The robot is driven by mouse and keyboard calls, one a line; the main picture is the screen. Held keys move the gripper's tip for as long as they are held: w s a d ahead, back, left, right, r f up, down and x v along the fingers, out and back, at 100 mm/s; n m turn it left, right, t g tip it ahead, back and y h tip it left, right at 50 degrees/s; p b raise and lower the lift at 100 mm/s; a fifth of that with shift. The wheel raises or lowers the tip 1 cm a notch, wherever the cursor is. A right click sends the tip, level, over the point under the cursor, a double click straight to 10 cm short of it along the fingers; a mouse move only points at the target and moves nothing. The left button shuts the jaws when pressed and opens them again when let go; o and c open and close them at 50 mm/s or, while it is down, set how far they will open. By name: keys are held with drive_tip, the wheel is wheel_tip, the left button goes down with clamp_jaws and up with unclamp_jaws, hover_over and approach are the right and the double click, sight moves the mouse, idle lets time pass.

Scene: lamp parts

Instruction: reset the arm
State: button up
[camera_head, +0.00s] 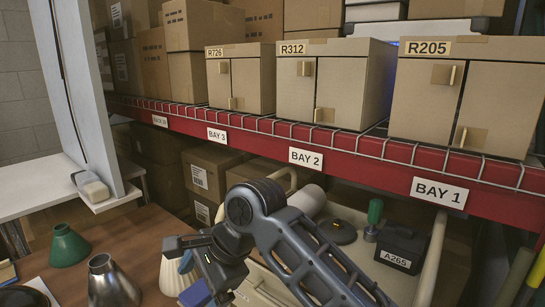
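My arm comes up from the bottom right and bends at a dark joint near the centre of the head view. My gripper (192,277) hangs at the lower left of that joint, above or in front of the table's right end. Blue parts show at its end, but I cannot make out the gap between its fingers. A cream ribbed lampshade (174,280) shows just behind it; I cannot tell whether they touch. A green lampshade (68,245) and a silver metal lampshade (108,284) stand on the wooden table (136,237) at left.
A cream cart or tray (430,262) behind my arm holds a black box marked A265 (401,248), a green-handled tool (374,215) and a dark disc (336,231). A red shelf (255,141) with cardboard boxes crosses behind. A white panel (75,85) stands at left.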

drive_tip(key=s+f+t+y, duration=0.4)
drive_tip(key=s+f, duration=0.3)
drive_tip(key=f, duration=0.1)
drive_tip(key=s+d+f+t+h, duration=0.2)
drive_tip(key=s+d+f+t, duration=0.1)
drive_tip(key=s+d, duration=0.35)
drive_tip(key=s+d+f+t+h, duration=0.1)
drive_tip(key=s+d+f+t, duration=0.3)
drive_tip(key=d, duration=0.3)
drive_tip(key=s+d+r+n+t+h, duration=0.1)
drive_tip(key=s+d+r+n+h, duration=0.1)
drive_tip(key=s+d, duration=0.5)
drive_tip(key=s+d+r+n+t+h, duration=0.1)
drive_tip(key=s+d+r+n+h, duration=0.1)
drive_tip(key=s+d+r+n, duration=0.2)
drive_tip(key=s+d+r+n+t+h+b, duration=0.1)
drive_tip(key=s+d+r+n+h, duration=0.2)
drive_tip(key=s+d, duration=0.7)
wheel_tip(320, 180, up, 3)
drive_tip(key=shift+s+f+n, duration=0.15)
drive_tip(key=shift+s+n, duration=0.25)
drive_tip(key=shift+s, duration=0.8)
